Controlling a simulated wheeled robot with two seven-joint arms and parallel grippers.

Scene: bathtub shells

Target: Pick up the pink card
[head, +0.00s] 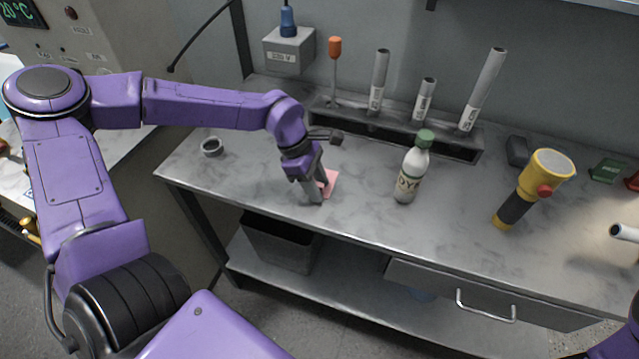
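The pink card (331,181) lies on the grey marbled worktop, left of the bottle. My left gripper (317,195) points down at the card, with its fingers at the card's left side and covering part of it. Whether the fingers touch or grip the card cannot be told, nor how far apart they are. My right gripper is out of view; only a bit of my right arm shows at the lower right corner.
A white bottle with a green cap (409,172) stands right of the card. A yellow flashlight (533,187) is farther right. A dark rack (395,128) with several tubes stands behind. A small grey ring-shaped item (211,147) sits at the left. The worktop's front middle is clear.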

